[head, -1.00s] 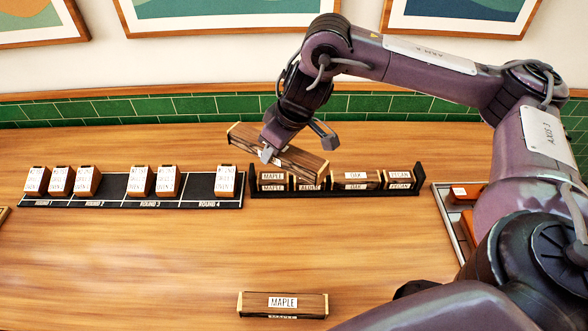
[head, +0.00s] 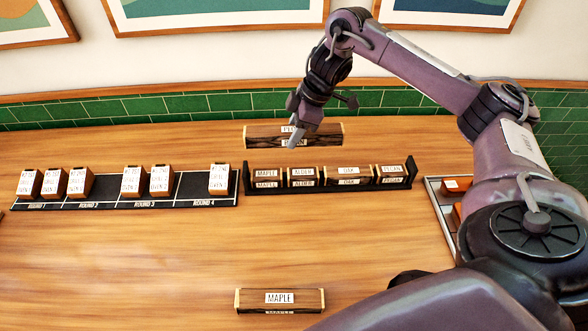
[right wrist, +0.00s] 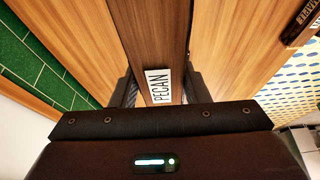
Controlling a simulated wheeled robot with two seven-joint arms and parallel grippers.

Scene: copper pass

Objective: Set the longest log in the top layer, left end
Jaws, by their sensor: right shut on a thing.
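My right gripper (head: 318,118) is shut on a long dark log (head: 265,136), held level just beyond and above the black rack (head: 246,180). In the right wrist view the log (right wrist: 157,35) runs between my fingers, and its label reads PECAN. The gripper hides part of the log in the head view. The rack holds shorter labelled logs in a row: maple (head: 268,174), alder (head: 302,173), oak (head: 348,173) and pecan (head: 391,172). Another maple log (head: 248,300) lies on the table at the front. My left gripper is not in view.
A black board (head: 108,202) with round markings and several small labelled orange-brown blocks (head: 134,181) stands left of the rack. A metal-edged tray (head: 440,212) with orange items lies at the right. The middle of the table (head: 200,250) is clear. A green tiled wall (head: 190,104) bounds the back.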

